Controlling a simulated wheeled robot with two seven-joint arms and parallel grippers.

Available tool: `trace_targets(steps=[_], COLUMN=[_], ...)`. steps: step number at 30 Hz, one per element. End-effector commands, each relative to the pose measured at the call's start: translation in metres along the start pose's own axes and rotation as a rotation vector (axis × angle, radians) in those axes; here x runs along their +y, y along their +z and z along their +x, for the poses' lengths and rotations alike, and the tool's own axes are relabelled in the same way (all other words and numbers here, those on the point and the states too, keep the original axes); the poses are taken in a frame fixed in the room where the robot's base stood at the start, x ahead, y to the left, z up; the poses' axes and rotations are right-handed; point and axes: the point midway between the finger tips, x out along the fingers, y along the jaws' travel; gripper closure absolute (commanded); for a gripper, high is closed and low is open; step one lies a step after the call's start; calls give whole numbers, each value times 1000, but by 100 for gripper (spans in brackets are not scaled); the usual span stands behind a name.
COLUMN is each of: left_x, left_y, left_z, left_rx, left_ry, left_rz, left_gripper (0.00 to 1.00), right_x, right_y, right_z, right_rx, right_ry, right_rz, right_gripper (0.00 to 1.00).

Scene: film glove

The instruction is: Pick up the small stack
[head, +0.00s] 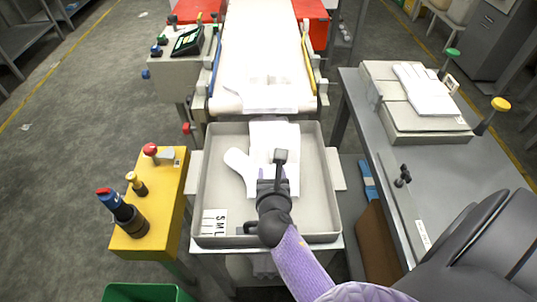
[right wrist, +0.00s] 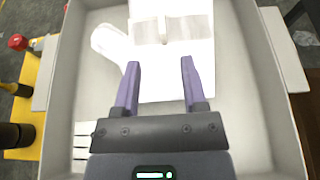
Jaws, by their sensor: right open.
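A small stack of white film gloves (head: 263,136) lies in a grey tray (head: 325,215) at the end of the conveyor. One glove part (head: 239,165) sticks out to the left. The stack also shows in the right wrist view (right wrist: 185,75), bright white, with a small clear or pale piece on its top. My right gripper (head: 280,157) is above the tray over the stack. In the right wrist view its two purple fingers (right wrist: 158,85) are apart, with nothing gripped between them. The gripper and arm hide part of the stack. My left gripper is not in view.
A white conveyor belt (head: 262,50) with more white film at its near end leads to the tray. A yellow control stand (head: 165,205) with knobs is on the left. A grey table (head: 425,165) with a white stack (head: 425,90) on a scale-like box is on the right. A size card (head: 213,222) lies in the tray.

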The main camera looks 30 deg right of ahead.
Motion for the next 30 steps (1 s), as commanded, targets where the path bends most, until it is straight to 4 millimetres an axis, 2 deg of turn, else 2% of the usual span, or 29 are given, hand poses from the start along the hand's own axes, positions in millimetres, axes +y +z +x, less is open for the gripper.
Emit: trace_targets(steps=[1,4,11,18,21,27,30], left_x=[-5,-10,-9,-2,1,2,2], left_y=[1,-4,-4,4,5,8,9], left_z=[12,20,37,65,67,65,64], left_rx=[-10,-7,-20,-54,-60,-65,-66], left_ry=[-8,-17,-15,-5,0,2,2], left_rz=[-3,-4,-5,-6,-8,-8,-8], left_gripper=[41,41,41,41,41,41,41], right_x=[0,0,-1,-2,-2,-2,-2], right_y=[-13,-20,-19,-19,-16,-13,-13], right_z=[5,11,51,98,106,105,105], right_rx=[5,6,6,7,7,6,6], right_ry=[-1,-2,-3,-2,-1,-1,-1], right_rz=[-4,-6,-4,-3,-3,-2,-2], right_gripper=[46,46,46,46,46,46,67])
